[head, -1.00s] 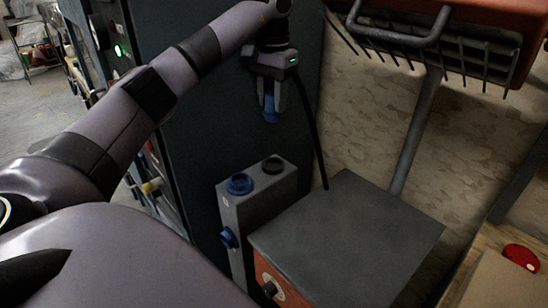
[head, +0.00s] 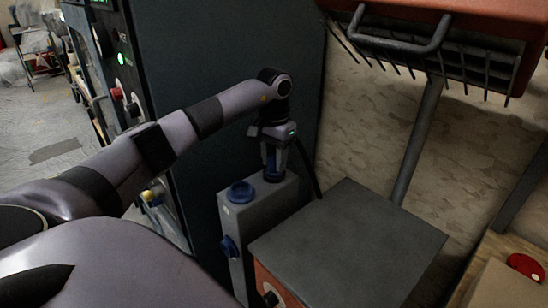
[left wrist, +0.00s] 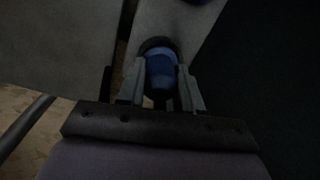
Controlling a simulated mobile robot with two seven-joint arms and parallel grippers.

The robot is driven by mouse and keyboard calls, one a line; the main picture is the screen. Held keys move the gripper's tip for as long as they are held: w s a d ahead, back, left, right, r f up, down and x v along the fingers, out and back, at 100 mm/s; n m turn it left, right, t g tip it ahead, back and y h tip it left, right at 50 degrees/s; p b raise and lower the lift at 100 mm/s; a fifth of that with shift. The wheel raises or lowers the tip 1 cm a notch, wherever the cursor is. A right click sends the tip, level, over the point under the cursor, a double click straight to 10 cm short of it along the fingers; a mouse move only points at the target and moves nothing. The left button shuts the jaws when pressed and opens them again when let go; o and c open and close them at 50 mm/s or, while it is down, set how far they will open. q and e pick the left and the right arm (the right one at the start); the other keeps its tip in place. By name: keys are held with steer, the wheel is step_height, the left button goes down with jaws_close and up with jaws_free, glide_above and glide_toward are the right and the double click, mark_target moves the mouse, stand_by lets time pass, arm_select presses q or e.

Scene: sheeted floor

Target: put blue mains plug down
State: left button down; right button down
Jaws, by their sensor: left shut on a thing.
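The blue mains plug (head: 272,175) is held in my left gripper (head: 274,163), pointing down at the right-hand, dark round socket on top of the grey socket box (head: 262,214). In the left wrist view the plug (left wrist: 161,75) sits between the two fingers of the gripper (left wrist: 161,88), with a dark ring at its far end. The plug's lower end meets or nearly meets the box top; I cannot tell how deep it sits. A blue-capped socket (head: 241,192) is on the box's left. My right gripper is not in view.
A dark flat-topped cabinet with an orange front (head: 348,245) stands right of the socket box. A black cable (head: 309,168) runs behind the gripper. A dark tall cabinet (head: 215,100) stands behind. An orange slotted unit (head: 440,40) is upper right, and a red round object (head: 525,266) lower right.

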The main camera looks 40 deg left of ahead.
arm_select(q)
steer(key=c, duration=0.8)
jaws_free()
steer(key=shift+o, duration=0.2)
steer(key=shift+r, duration=0.1)
step_height(320, 180, up, 12)
steer(key=shift+b, duration=0.3)
